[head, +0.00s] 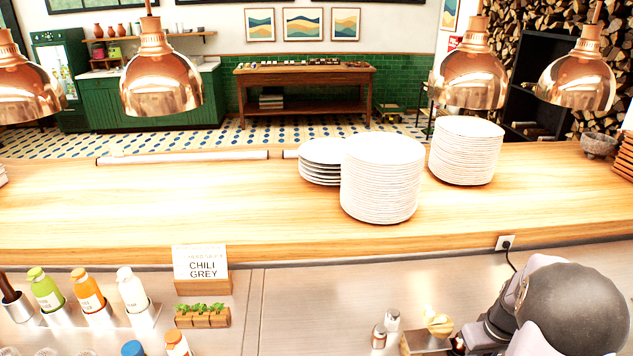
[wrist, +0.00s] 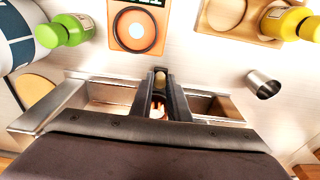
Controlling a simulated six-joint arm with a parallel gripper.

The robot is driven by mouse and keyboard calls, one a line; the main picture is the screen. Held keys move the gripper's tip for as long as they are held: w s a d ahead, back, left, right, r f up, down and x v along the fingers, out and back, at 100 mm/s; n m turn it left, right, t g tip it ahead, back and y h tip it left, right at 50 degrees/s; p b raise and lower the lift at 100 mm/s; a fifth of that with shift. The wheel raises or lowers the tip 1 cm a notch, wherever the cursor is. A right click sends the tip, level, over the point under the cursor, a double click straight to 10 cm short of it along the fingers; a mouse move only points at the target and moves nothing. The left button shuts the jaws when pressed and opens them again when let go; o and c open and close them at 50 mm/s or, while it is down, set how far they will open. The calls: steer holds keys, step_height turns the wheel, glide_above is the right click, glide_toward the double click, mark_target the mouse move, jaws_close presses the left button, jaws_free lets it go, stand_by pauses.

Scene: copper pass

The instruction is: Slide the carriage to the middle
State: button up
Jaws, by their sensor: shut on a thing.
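In the wrist view my gripper (wrist: 160,78) points away from the camera, with its two dark fingers close together. It is shut on a small part between the fingertips, mostly hidden by them; I take it to be the carriage's grip. A metal rail-like frame (wrist: 45,106) runs left to right under the fingers, with openings on both sides of them. The carriage itself is largely covered by my gripper, so its exact place along the frame cannot be told. In the head view my arm is at the lower right and the fingers are hidden.
In the head view plate stacks (head: 381,180) stand on the wooden counter (head: 130,205), under copper lamps (head: 160,80).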

steer(key=shift+d, duration=0.5)
steer(key=o, duration=0.6)
steer(key=shift+a, duration=0.1)
steer(key=shift+r+p, duration=2.5)
steer(key=shift+r, duration=0.55)
